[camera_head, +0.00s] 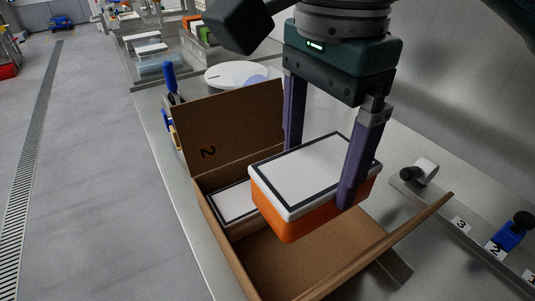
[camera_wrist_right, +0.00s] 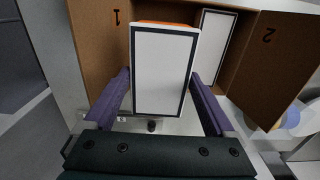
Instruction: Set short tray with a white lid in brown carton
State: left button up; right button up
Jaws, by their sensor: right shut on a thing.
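My right gripper (camera_head: 320,150) is shut on an orange tray (camera_head: 305,222) with a white, dark-bordered lid. One purple finger is on each side of it. The held tray is above the open brown carton (camera_head: 219,254) and hides part of its inside. In the right wrist view the white lid (camera_wrist_right: 160,72) is between the fingers of my right gripper (camera_wrist_right: 163,95), over the carton (camera_wrist_right: 103,50). Another white-lidded tray (camera_head: 234,203) lies inside the carton at the left; it also shows in the right wrist view (camera_wrist_right: 217,45). My left gripper is not in view.
The carton's raised flap (camera_head: 230,125) carries a "2". A second flap (camera_head: 395,245) slants up at the right. A blue-handled tool (camera_head: 170,78) and a round white object (camera_head: 236,74) are behind the carton. Numbered slots with a blue item (camera_head: 510,235) are at the right. The carton floor in front is bare.

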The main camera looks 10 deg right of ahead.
jog(key=shift+f+b, duration=1.05)
jog(key=shift+f, duration=5.8)
jog(key=o, duration=1.2)
jog(key=shift+f, duration=0.1)
jog(key=shift+o, duration=0.2)
notch_tip(320, 180, up, 12)
jog(key=p, duration=0.2)
jog(key=shift+p, duration=0.3)
